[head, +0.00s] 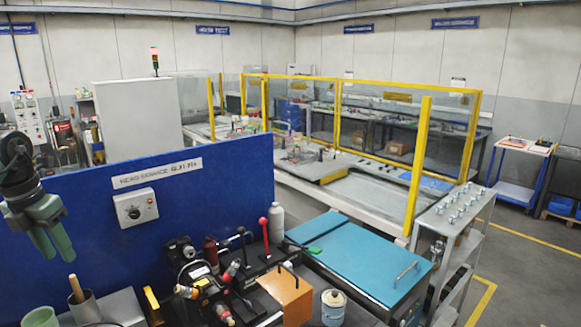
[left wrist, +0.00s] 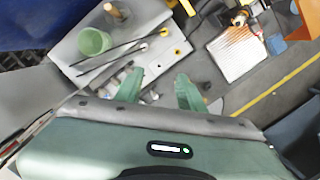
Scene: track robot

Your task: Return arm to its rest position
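My left gripper (head: 54,255) hangs at the left edge of the head view, in front of the blue panel and above the bench. Its green fingers point down. In the left wrist view the two fingers (left wrist: 159,76) stand apart with nothing between them. The gripper is open and empty. Part of my dark left arm shows above it in the head view. My right arm and right gripper do not show in either view.
A blue panel (head: 95,220) with a dial box (head: 135,208) stands close behind the gripper. A teal-topped cabinet (head: 350,258) stands right. The aisle floor (head: 520,270) at far right looks clear.

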